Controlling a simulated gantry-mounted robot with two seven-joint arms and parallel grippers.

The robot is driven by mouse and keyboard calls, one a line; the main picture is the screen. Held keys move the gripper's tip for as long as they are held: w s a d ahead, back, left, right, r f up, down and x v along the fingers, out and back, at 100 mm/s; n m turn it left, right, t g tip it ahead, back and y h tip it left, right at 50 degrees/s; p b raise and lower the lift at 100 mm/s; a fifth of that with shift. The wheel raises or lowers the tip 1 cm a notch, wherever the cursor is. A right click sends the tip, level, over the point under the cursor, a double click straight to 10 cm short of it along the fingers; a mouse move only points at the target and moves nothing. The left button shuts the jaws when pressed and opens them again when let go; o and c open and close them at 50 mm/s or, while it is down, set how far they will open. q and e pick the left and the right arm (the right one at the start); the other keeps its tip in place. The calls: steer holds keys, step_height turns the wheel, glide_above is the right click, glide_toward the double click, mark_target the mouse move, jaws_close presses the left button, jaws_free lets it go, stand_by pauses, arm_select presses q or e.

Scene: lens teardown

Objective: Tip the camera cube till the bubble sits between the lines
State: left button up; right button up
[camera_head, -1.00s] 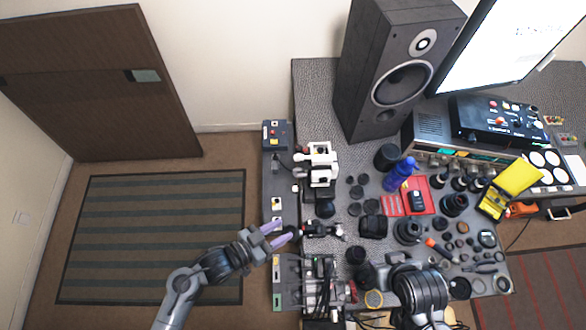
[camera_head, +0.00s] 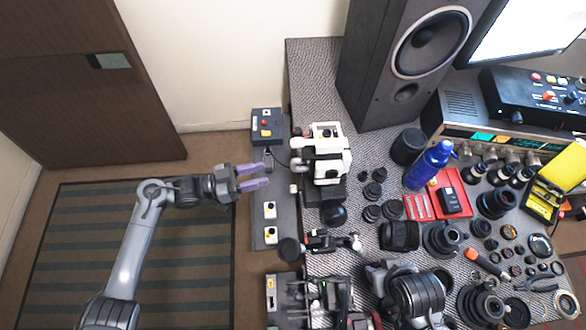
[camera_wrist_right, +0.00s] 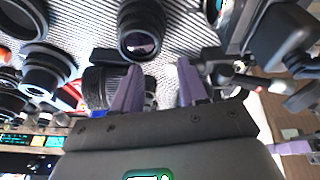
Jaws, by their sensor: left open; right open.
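I cannot tell for sure which thing is the camera cube. A white blocky device with black parts (camera_head: 326,165) stands at the left of the table. Small white-and-black blocks (camera_head: 270,210) sit on the grey strip left of it. No bubble or lines can be made out. My left gripper (camera_head: 262,177) is open and empty, left of the white device and apart from it. My right gripper (camera_wrist_right: 158,72) is open in the right wrist view, its purple fingers apart over the table among lenses. Its fingertips are hard to make out in the head view.
A control box (camera_head: 266,126) stands beyond my left gripper. A large speaker (camera_head: 405,65), blue bottle (camera_head: 428,166), red tray (camera_head: 458,190) and many lenses crowd the table. In the right wrist view, a dark lens (camera_wrist_right: 140,30) lies just beyond the fingers. The floor at left is open.

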mark_target(293, 164)
arm_select(q)
steer(key=x, duration=1)
steer(key=shift+w+d, duration=0.15)
steer(key=shift+d, duration=0.05)
jaws_close()
